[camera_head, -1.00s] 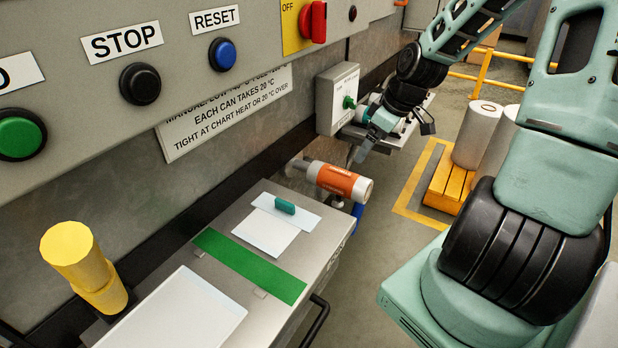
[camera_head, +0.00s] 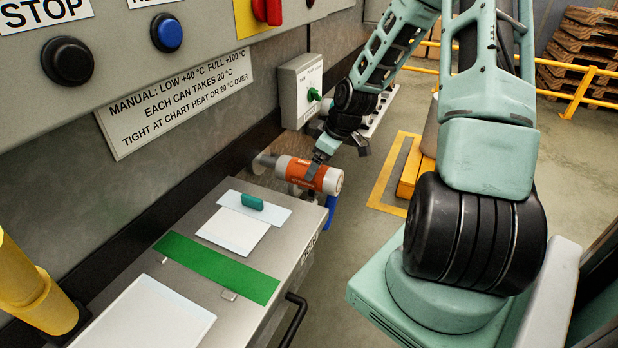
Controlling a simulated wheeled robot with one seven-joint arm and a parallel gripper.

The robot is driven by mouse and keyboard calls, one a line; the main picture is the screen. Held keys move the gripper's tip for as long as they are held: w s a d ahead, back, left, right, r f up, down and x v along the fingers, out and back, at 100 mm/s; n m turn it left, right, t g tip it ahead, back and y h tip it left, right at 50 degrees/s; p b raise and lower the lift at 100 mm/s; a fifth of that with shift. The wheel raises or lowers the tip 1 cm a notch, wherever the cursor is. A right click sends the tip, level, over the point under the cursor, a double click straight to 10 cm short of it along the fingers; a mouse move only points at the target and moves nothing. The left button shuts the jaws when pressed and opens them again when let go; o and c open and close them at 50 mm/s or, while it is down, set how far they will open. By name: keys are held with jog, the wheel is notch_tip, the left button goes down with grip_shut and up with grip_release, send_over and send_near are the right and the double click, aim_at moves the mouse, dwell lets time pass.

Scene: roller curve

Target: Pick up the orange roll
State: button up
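The orange roll (camera_head: 298,171) with pale ends lies level, sticking out from the grey wall just beyond the metal bench. My gripper (camera_head: 316,170) reaches down to it from above right, with a dark finger across the roll's front side. The other finger is hidden behind the roll or the gripper. I cannot tell whether the fingers press on the roll.
The metal bench (camera_head: 262,262) holds white sheets, a green strip (camera_head: 216,268) and a small teal block (camera_head: 252,201). A grey box with a green knob (camera_head: 314,94) is on the wall behind the roll. A yellow-marked floor area lies right of it.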

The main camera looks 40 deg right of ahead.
jog(key=x, duration=0.3)
jog(key=b+x, duration=0.1)
jog(key=x, duration=0.1)
jog(key=shift+a, duration=0.3)
jog(key=shift+w, duration=0.1)
jog(key=c, duration=1.4)
jog(key=shift+r, duration=0.1)
